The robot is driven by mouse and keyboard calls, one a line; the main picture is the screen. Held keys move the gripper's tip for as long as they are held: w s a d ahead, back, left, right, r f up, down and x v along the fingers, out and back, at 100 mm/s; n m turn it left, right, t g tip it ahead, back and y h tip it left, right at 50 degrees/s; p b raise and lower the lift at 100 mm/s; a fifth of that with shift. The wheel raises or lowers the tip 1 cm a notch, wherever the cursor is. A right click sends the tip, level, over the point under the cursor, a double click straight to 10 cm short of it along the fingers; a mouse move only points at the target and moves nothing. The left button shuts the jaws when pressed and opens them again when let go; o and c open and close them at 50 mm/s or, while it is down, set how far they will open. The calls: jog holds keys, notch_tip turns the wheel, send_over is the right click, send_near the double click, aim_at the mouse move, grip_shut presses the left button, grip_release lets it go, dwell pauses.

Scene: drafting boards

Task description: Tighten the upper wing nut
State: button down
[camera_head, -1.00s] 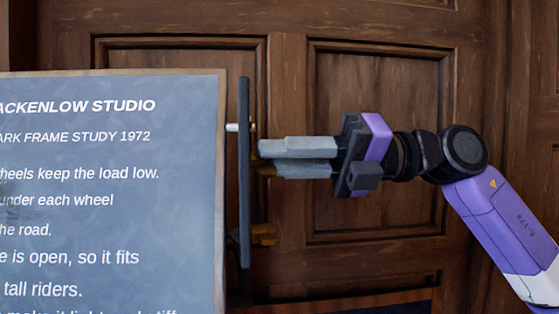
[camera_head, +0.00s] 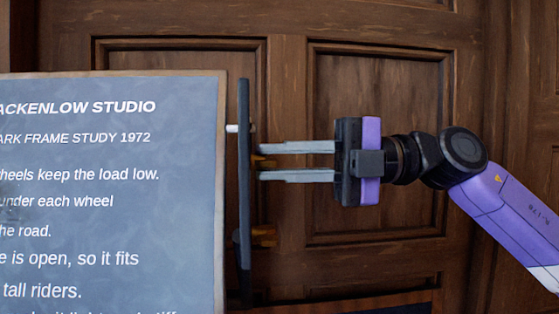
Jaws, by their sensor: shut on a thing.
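The upper wing nut (camera_head: 266,161) is brass coloured and sits on the right side of the dark upright bar (camera_head: 244,205) at the board's edge. My gripper (camera_head: 260,162) comes in level from the right, with one finger above the nut and one below it. It is shut on the upper wing nut, whose wings show partly between the fingertips. The lower wing nut (camera_head: 264,236) is on the same bar, clear of my gripper. The nut's thread and how tightly it seats cannot be seen.
The grey drafting board (camera_head: 110,225) with white lettering fills the left. A short pale rod (camera_head: 234,128) lies between board and bar, above the upper nut. A brown panelled wooden wall (camera_head: 290,75) stands behind. Space around my gripper's right side looks clear.

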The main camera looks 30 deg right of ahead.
jog(key=shift+f, duration=0.1)
dwell(0.3)
jog(key=c, duration=1.4)
grip_release()
jog(key=shift+o, duration=0.2)
jog(key=shift+d, duration=0.15)
jog(key=b+v, duration=0.1)
jog(key=v, duration=0.6)
jog(key=shift+s+d+b, duration=0.15)
jog(key=shift+d+b, duration=0.1)
jog(key=shift+b, duration=0.05)
